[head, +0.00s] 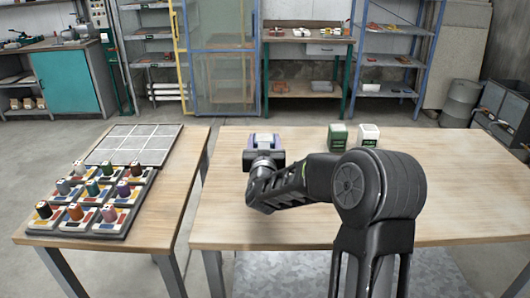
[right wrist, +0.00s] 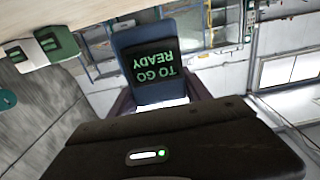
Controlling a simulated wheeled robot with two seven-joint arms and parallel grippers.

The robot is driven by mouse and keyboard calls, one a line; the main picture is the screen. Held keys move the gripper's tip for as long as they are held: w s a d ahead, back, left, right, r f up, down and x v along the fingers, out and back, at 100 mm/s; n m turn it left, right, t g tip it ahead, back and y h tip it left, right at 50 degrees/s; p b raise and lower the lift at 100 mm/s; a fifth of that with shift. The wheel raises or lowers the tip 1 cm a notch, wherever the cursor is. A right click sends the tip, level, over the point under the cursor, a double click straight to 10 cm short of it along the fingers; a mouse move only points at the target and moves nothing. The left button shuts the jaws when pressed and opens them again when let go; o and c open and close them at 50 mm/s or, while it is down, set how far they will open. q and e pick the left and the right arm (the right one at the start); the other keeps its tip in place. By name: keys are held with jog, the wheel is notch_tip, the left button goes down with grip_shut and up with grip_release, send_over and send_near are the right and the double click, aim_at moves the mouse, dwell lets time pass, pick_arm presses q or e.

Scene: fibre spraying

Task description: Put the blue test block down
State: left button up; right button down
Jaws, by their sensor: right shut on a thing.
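The blue test block (head: 264,140) is in my right gripper (head: 264,156), over the left part of the right-hand table (head: 440,190). In the right wrist view the blue block (right wrist: 140,40) stands between the dark fingers, and its dark screen shows green words, "READY TO GO", upside down. The right gripper (right wrist: 160,100) is shut on it. I cannot tell whether the block touches the table top. My left gripper is not in view.
A green block (head: 338,137) and a white block (head: 368,136) stand at the table's back edge, right of the gripper. A left table (head: 180,190) holds a rack of several coloured spools (head: 92,190) and a pale gridded tray (head: 135,145). The right table's right side is clear.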

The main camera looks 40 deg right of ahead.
jog(key=shift+r, duration=0.15)
jog(key=shift+f, duration=1.9)
jog(key=shift+f+b, duration=0.55)
jog(key=shift+b, duration=0.1)
